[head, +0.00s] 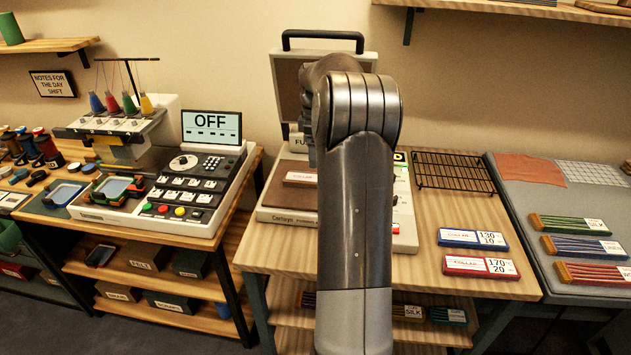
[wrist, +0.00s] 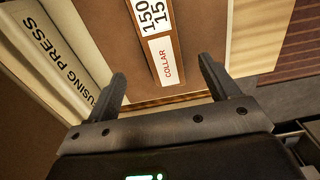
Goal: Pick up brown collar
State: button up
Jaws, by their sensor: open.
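The brown collar (wrist: 160,58) shows in the wrist view as a narrow brown piece with a white label reading "COLLAR" and "150 15". It runs from the top edge down to between the fingertips of my gripper (wrist: 161,73). The gripper is open, with one finger on each side of the collar and a gap visible on both sides. In the head view, a brown piece with a white label (head: 300,179) on the press is partly hidden by my arm. My gripper is hidden behind the arm there.
The fusing press (head: 275,217) stands on a wooden table (head: 452,280). A blue collar (head: 473,240), a red collar (head: 481,266) and a black wire rack (head: 452,170) are to its right. A control panel (head: 212,160) with an "OFF" screen is left, across a gap.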

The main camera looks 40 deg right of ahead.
notch_tip(320, 180, down, 9)
jog(key=shift+r, duration=0.1)
dwell(0.4)
jog(key=shift+c, duration=0.3)
jog(key=c, duration=1.1)
jog(key=shift+r, duration=0.65)
notch_tip(320, 180, up, 3)
jog(key=shift+f, duration=0.2)
jog(key=s+d+r, duration=0.5)
jog(key=s+r, duration=0.2)
jog(key=s, duration=0.3)
jog(key=shift+d, duration=0.25)
